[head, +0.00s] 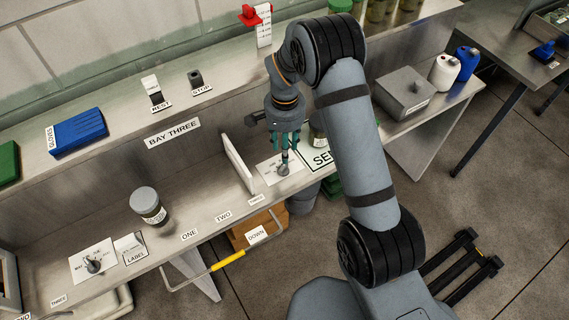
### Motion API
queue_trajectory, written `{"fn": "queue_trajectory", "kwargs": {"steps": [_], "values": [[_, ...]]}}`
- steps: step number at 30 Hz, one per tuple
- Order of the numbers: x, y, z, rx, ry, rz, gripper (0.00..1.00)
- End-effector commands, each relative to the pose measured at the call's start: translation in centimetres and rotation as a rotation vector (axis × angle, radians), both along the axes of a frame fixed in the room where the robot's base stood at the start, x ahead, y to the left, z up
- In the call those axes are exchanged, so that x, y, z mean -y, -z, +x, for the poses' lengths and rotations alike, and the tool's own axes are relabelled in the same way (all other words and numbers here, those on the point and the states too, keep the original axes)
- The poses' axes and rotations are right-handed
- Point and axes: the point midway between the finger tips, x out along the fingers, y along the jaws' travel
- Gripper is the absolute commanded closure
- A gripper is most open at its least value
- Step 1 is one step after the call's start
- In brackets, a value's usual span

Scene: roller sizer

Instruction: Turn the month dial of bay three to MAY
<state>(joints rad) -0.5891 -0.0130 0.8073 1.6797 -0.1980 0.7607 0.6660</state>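My gripper (285,145) points down at the counter, right of the upright white divider (238,163). Its teal fingers are small in view, and I cannot tell how far apart they are. Just below the fingertips, a small grey dial knob (284,170) stands on a white card; whether the fingers touch it is unclear. A second dark dial knob (92,266) stands on another white card (85,254) at the far left, away from my gripper. The BAY THREE sign (172,133) is on the wall left of the divider. The pointer settings are too small to read.
A lidded jar (148,204) and a LABEL stand (130,247) are left of the divider. A blue box (78,132) and REST and STOP pieces sit on the upper shelf. A grey box (403,92) is right of my arm.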

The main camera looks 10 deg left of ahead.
Motion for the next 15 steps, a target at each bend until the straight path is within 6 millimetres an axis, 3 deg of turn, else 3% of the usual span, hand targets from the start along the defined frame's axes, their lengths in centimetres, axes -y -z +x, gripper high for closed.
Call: {"fn": "queue_trajectory", "kwargs": {"steps": [9,15], "values": [[0.0,5.6,-0.2,-0.005,-0.004,-0.003,0.64],[0.0,8.2,-0.1,-0.002,-0.005,-0.001,0.64]]}}
